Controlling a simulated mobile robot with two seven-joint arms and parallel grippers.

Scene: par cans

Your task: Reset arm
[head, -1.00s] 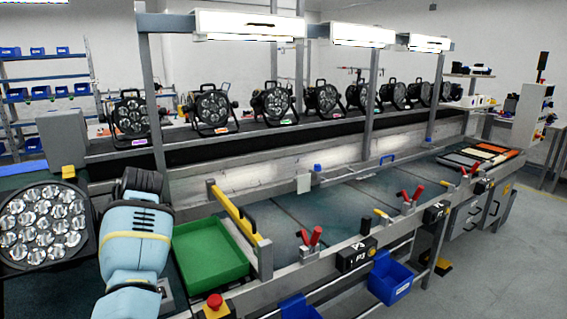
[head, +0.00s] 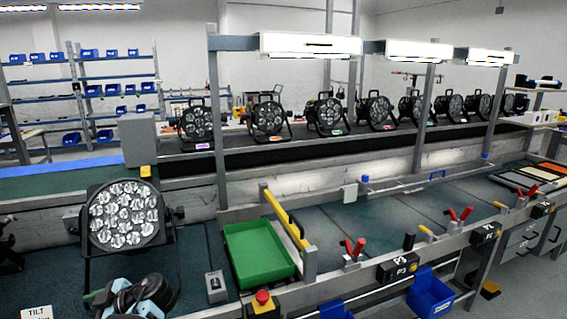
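A light blue and black part of my arm (head: 140,298) shows at the bottom left of the head view, low in front of the bench. Its fingertips cannot be made out. The other arm is not clearly in view. A large par can (head: 125,216) with many round lenses stands upright in its yoke on the dark bench, behind my arm and apart from it in the picture.
A green tray (head: 258,254) sits right of the par can, beside a yellow bar (head: 284,216). A red button (head: 263,298) and a small grey box (head: 216,286) are near the front edge. Several par cans (head: 268,118) line the rear shelf.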

